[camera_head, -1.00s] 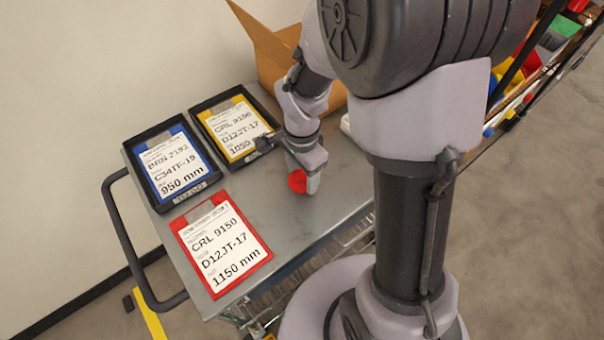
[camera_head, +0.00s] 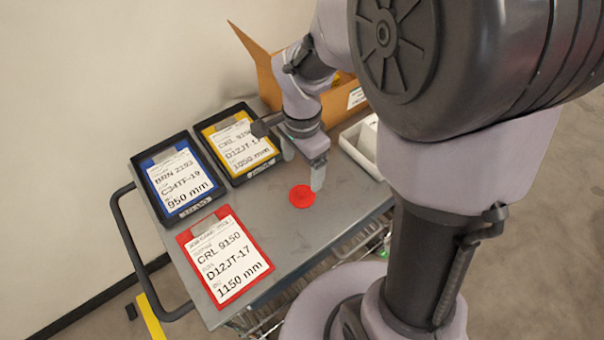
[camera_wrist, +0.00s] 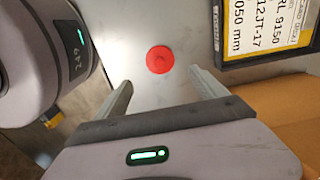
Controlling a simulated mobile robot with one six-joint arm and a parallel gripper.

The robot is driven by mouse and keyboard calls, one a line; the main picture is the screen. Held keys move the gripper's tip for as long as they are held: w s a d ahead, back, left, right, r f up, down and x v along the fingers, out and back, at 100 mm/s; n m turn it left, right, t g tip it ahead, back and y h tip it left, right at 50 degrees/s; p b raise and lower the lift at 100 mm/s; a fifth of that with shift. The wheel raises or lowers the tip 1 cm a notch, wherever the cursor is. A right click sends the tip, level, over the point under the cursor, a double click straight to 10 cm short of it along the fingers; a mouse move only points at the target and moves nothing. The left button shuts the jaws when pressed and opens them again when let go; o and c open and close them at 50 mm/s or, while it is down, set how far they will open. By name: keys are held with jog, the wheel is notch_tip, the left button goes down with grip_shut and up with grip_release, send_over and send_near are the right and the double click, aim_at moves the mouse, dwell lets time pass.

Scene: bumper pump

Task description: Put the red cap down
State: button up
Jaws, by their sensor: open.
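The red cap (camera_head: 302,196) lies on the grey metal top of the cart (camera_head: 283,230), to the right of the red-framed card. It also shows in the wrist view (camera_wrist: 160,59), beyond the fingertips and apart from them, with bare metal around it. My gripper (camera_head: 303,170) is open and empty, just above and behind the cap in the head view. In the wrist view its two fingers (camera_wrist: 163,90) are spread wide with nothing between them.
A red-framed card (camera_head: 224,256), a blue card in a black tray (camera_head: 179,178) and a yellow card in a black tray (camera_head: 236,143) lie on the cart. A cardboard box (camera_head: 262,62) and a white bin (camera_head: 360,145) stand at the back.

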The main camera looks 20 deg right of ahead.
jog(key=s+a+r+n+t, duration=0.1)
jog(key=s+r+n+t, duration=0.15)
jog(key=r, duration=0.65)
jog(key=s+a+r+n+t+y+b, duration=0.1)
jog(key=s+r+n, duration=0.1)
jog(key=s, duration=0.3)
jog(key=s+a+r+n+t+y+b, duration=0.1)
jog(key=s+a+r+n+t, duration=0.1)
jog(key=s+n, duration=0.3)
jog(key=shift+s+b, duration=0.2)
jog(key=shift+b, duration=0.1)
jog(key=shift+n, duration=0.25)
